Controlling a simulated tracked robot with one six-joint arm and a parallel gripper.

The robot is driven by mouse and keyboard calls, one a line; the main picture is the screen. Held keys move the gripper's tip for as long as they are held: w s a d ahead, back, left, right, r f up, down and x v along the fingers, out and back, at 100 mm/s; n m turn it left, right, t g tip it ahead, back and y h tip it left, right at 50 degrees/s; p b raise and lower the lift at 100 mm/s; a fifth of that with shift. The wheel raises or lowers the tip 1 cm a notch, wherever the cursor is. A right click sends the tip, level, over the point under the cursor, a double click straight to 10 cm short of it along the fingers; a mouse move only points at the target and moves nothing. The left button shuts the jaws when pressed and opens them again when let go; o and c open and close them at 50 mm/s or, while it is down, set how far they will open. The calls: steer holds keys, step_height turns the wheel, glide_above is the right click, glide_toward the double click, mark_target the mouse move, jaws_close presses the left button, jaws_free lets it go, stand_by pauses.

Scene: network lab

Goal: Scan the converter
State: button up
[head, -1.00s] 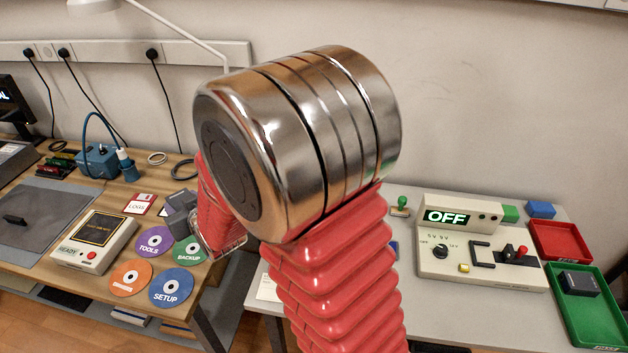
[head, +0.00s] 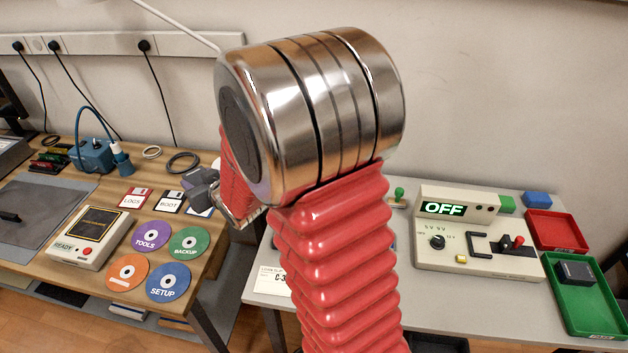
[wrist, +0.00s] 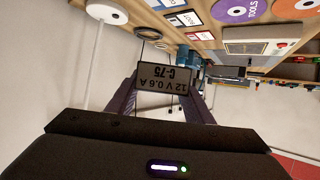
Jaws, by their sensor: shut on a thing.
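My gripper (wrist: 164,92) is shut on a dark grey converter (wrist: 165,77). In the wrist view its label, "12 V 0.6 A C-75", faces the camera upside down between the two fingers.
Discs (head: 168,281) and floppy disks (head: 134,198) lie beside the beige device. On the right bench stand a tester reading OFF (head: 470,240), a red tray (head: 553,245) and a green tray (head: 600,318) holding another dark box (head: 577,271). My arm hides the middle.

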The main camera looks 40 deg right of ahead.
steer(key=s+d+f, duration=0.1)
steer(key=s+d, duration=0.2)
steer(key=d, duration=0.5)
steer(key=s+d, duration=0.2)
steer(key=d, duration=0.6)
steer(key=s+d+f+n+y, duration=0.1)
steer(key=s+d+f, duration=0.2)
steer(key=s+d, duration=0.5)
steer(key=s, duration=0.3)
steer(key=shift+d+f, duration=0.3)
steer(key=shift+d, duration=0.1)
steer(key=shift+f, duration=0.1)
steer(key=shift+f, duration=3.4)
step_height(320, 180, up, 6)
